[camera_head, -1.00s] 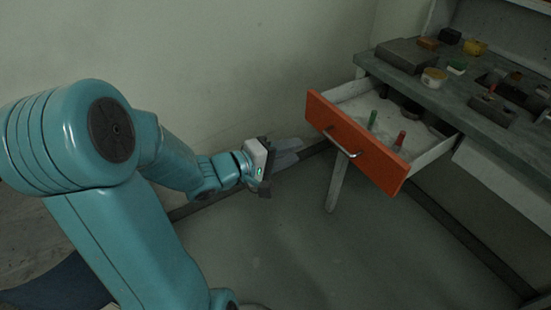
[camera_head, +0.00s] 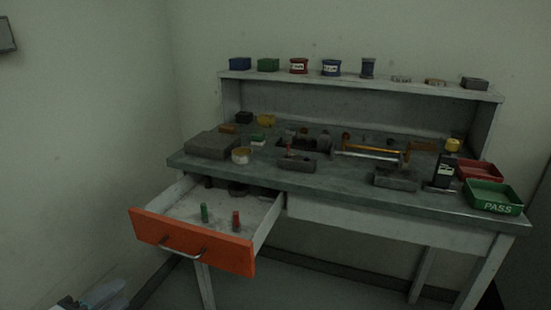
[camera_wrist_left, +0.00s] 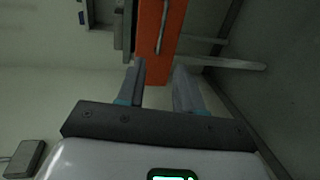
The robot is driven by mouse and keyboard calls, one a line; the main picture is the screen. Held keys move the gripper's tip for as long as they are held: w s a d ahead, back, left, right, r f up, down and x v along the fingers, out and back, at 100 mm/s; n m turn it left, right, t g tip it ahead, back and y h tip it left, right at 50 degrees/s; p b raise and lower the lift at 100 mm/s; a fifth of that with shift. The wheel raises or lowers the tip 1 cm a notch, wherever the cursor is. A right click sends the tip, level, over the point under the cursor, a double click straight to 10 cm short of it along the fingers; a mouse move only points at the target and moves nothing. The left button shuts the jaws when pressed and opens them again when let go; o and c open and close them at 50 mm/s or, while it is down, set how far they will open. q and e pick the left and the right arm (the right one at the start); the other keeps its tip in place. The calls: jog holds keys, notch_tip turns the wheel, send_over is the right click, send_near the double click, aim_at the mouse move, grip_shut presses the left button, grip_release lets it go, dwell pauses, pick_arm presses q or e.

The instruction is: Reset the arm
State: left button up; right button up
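My left gripper (camera_head: 98,295) shows only in part at the bottom left of the head view, below and left of the drawer. In the left wrist view, its two fingers (camera_wrist_left: 158,85) are apart with nothing between them. The orange-fronted drawer (camera_head: 190,242) stands pulled out of the workbench, and its metal handle (camera_head: 183,252) is free. The orange front (camera_wrist_left: 152,25) lies beyond the fingertips in the wrist view, clear of them. My right gripper is not in view.
The workbench (camera_head: 330,180) carries blocks, valve parts, a red tray (camera_head: 480,170) and a green PASS tray (camera_head: 493,196). A green peg (camera_head: 204,213) and a red peg (camera_head: 236,221) stand in the drawer. The floor before the bench looks clear.

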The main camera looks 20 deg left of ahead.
pick_arm(q)
jog(key=w+d+f+m+g+h, duration=0.1)
jog(key=w+d+f+g+h, duration=0.25)
jog(key=d+f, duration=0.7)
jog(key=w+d+f+g+h, duration=0.25)
jog(key=w+d+f, duration=0.25)
jog(key=d+f, duration=0.5)
jog(key=s+d+f+m+g, duration=0.4)
jog(key=d+f, duration=0.3)
jog(key=f, duration=0.3)
jog(key=s+a+f+m+g+y, duration=0.1)
jog(key=s+f+m+g+y, duration=0.2)
jog(key=s+f+m+g, duration=0.5)
notch_tip(320, 180, up, 18)
jog(key=s+m+t+p, duration=0.2)
jog(key=p, duration=1.5)
jog(key=shift+a+t, duration=0.15)
jog(key=shift+t, duration=0.25)
